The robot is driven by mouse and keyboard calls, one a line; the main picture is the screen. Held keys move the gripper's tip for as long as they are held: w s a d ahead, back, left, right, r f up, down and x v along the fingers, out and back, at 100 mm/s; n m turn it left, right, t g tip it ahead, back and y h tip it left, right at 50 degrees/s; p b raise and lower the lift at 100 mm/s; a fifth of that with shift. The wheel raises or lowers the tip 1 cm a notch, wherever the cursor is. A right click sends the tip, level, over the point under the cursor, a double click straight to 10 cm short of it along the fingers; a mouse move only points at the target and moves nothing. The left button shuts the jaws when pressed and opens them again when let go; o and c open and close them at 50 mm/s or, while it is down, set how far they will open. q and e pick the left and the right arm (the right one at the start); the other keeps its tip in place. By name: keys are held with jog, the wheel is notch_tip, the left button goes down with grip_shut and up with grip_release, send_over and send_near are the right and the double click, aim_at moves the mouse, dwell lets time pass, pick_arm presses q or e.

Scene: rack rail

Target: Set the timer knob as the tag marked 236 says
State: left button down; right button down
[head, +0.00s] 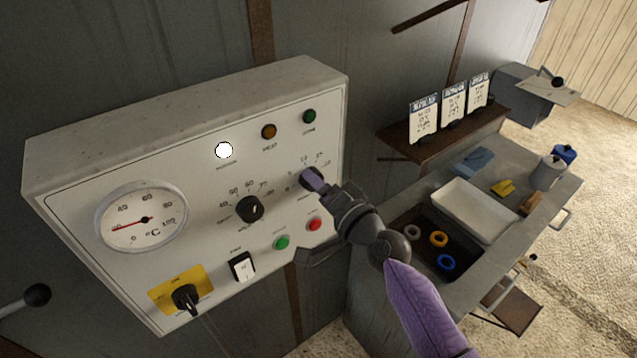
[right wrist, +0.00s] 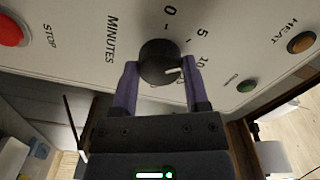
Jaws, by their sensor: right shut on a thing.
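The timer knob (right wrist: 158,58) is a round black knob with a white pointer mark, beside the word MINUTES on the white control panel (head: 190,180). In the right wrist view its mark points near the 10; the exact setting is hard to tell. My right gripper (head: 314,180) is shut on this knob, one purple finger on each side in the right wrist view (right wrist: 160,85). In the head view the gripper hides most of the knob. Three printed tags (head: 454,106) stand on a brown shelf; their numbers are too small to read. My left gripper is not in view.
A grey bench (head: 510,230) with a white tray stands right.

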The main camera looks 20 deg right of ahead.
jog(key=m, duration=0.5)
jog(key=shift+p, duration=0.3)
dwell(0.4)
jog(key=shift+c, duration=0.4)
grip_release()
jog(key=b+v, duration=0.1)
jog(key=v, duration=0.9)
